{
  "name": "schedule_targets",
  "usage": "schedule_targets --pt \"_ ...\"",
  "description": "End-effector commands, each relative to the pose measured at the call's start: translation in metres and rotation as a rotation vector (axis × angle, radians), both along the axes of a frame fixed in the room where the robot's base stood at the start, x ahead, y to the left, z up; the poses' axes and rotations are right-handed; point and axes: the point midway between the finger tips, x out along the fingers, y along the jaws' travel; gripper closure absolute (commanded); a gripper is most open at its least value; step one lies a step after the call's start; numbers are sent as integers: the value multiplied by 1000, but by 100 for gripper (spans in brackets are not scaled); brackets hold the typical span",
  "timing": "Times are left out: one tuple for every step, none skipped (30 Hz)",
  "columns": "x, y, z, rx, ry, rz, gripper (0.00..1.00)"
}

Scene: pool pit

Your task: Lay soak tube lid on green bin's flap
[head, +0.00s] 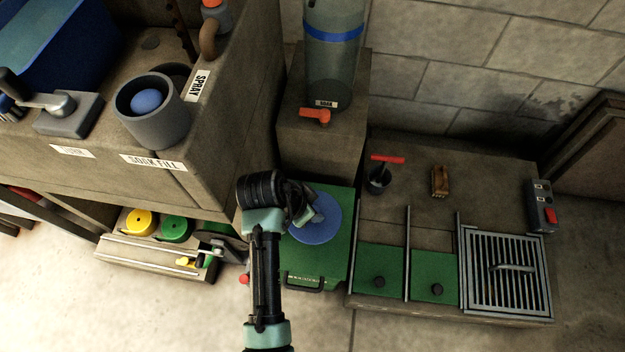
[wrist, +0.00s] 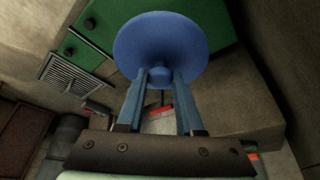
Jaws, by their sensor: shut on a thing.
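The soak tube lid is a round blue disc (head: 318,222). My gripper (head: 308,212) is shut on its small stem or knob. In the wrist view the lid (wrist: 160,40) is beyond the two blue-grey fingers (wrist: 160,76), its wide face spreading past their tips. The green bin (head: 318,262) stands below the lid in the head view, and its green flat top lies under and around the disc. A green surface also shows behind the lid in the wrist view (wrist: 212,20). I cannot tell whether the lid touches the flap or hovers above it.
A clear tube with a blue band (head: 333,60) stands on a stone block behind the bin. A stone counter (head: 200,150) rises at left.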

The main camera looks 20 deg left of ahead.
Motion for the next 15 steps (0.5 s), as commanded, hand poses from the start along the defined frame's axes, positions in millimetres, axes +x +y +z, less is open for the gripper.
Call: schedule_targets --pt "-2 3 -9 -1 -2 -7 100" --pt "-3 4 -11 -1 -4 -13 100" --pt "-3 5 -13 -2 -5 -17 100" --pt "-4 5 -16 -2 -6 -20 100" --pt "-4 5 -19 -2 -6 -23 100" --pt "-4 5 -25 -3 -5 -25 100" --pt "-4 5 -29 -3 -5 -25 100" --pt "-4 5 -34 -3 -5 -25 100" --pt "-4 5 -41 -4 -5 -24 100" --pt "-4 5 -47 -4 -5 -24 100" --pt "-4 5 -53 -3 -4 -24 100" --pt "-4 5 -58 -3 -5 -24 100" --pt "-4 5 -61 -3 -5 -24 100" --pt "-4 5 -64 -2 -6 -25 100" --pt "-4 5 -67 -2 -6 -25 100"
